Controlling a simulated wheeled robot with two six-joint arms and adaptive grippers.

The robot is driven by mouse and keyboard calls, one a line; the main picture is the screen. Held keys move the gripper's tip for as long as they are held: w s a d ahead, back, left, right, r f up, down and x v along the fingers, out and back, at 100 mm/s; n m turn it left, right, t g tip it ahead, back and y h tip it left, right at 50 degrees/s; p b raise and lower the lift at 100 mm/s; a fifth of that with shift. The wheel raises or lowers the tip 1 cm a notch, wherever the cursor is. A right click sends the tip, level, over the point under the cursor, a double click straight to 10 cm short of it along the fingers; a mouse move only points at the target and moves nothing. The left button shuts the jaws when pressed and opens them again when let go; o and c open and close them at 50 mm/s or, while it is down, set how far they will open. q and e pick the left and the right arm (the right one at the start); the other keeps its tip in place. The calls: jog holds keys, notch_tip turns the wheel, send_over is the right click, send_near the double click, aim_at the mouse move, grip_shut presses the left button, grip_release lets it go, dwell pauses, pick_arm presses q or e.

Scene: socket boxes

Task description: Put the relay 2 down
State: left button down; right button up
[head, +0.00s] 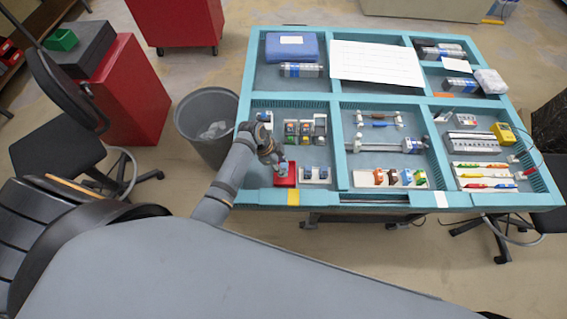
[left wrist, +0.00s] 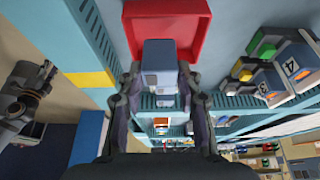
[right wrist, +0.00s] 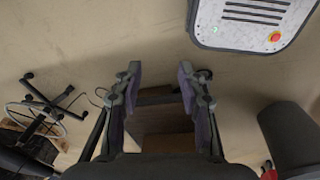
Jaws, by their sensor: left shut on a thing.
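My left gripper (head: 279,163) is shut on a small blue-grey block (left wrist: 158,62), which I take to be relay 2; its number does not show. In the left wrist view the gripper (left wrist: 159,80) has a finger on each side of the block. The block is at the red tray (left wrist: 190,45), with the tray's floor behind it; I cannot tell whether it touches. In the head view the red tray (head: 286,180) lies in the bench's front left compartment, below the gripper. My right gripper (right wrist: 160,85) is open and empty over the floor, away from the bench.
Relays marked 3 (left wrist: 268,88) and 4 (left wrist: 294,66) stand beside the tray. A white socket strip (head: 315,176) lies right of it. Teal dividers (head: 340,150) wall the compartment. A grey bin (head: 205,135) stands left of the bench.

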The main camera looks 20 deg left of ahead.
aim_at(281, 165)
pick_arm(q)
jog(key=f+b, duration=0.1)
jog(key=f, duration=0.1)
jog(key=w+f+b, duration=0.1)
jog(key=shift+f, duration=0.4)
jog(key=shift+w+d+r, duration=0.1)
jog(key=shift+w, duration=0.1)
jog(key=shift+s, duration=0.35)
jog(key=c, duration=1.1)
grip_release()
jog(key=shift+o, duration=0.9)
jog(key=shift+r+p, duration=0.35)
jog(key=shift+p, duration=0.05)
jog(key=b+v, duration=0.2)
jog(key=v, duration=0.9)
jog(key=shift+a+r, duration=0.25)
jog(key=shift+r, duration=0.1)
pick_arm(e)
jog(key=w+f, duration=0.1)
jog(key=f, duration=0.1)
jog(key=w+f, duration=0.2)
jog(key=shift+w+d+f, duration=0.1)
jog(key=shift+d+f, duration=0.05)
jog(key=shift+d, duration=0.05)
jog(key=shift+a, duration=0.15)
